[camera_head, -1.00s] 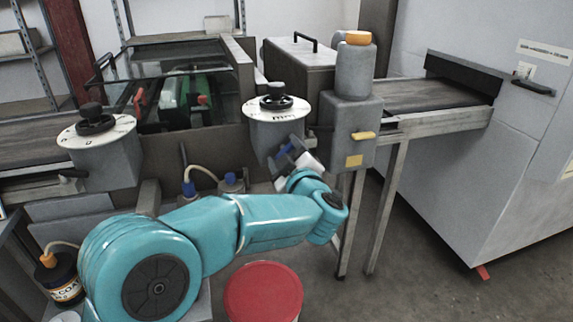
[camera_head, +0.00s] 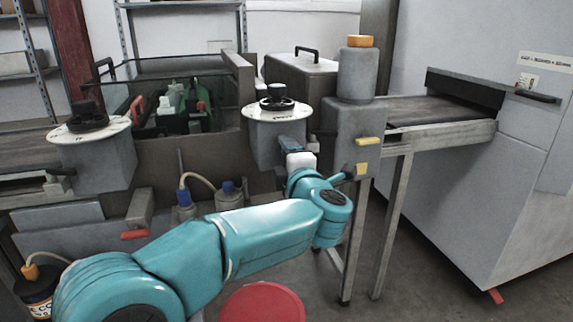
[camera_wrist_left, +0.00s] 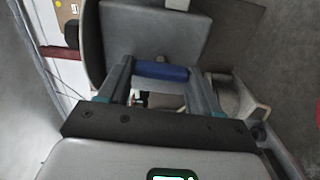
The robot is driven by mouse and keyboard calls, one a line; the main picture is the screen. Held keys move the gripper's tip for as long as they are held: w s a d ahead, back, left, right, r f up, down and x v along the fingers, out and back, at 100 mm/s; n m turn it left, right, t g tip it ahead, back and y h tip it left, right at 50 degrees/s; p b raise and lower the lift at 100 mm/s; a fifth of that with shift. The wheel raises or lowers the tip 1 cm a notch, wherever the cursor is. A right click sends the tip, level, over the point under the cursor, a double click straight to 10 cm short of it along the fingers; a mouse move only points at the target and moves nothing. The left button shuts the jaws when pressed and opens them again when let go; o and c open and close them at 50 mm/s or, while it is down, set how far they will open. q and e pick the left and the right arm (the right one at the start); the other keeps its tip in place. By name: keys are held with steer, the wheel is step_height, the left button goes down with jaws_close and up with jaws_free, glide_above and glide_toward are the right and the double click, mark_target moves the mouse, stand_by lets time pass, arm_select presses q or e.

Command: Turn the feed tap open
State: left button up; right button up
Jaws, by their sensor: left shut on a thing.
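In the left wrist view, my left gripper (camera_wrist_left: 160,88) is shut on a blue handle (camera_wrist_left: 162,72), which lies crosswise between its fingers; it looks like the feed tap's lever. In the head view, the same gripper (camera_head: 293,145) is just below the right white dial (camera_head: 277,109), in front of its grey housing. Only a small blue-grey piece shows there, and the fingers and wrist hide most of the handle and any tap body. My right gripper is not in view.
A grey post with an orange cap (camera_head: 360,41) and yellow tab (camera_head: 370,141) stands close right of my gripper. A second dial (camera_head: 90,129) is at left. A red handle (camera_head: 134,235), blue-capped bottles (camera_head: 229,193) and a red round lid (camera_head: 262,303) are near my arm.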

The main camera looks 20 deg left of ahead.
arm_select(q)
steer(key=shift+n, duration=0.3)
steer(key=o, duration=1.1)
steer(key=shift+c, duration=0.2)
steer(key=v, duration=1.6)
steer(key=shift+p, duration=0.3)
steer(key=shift+s, duration=0.15)
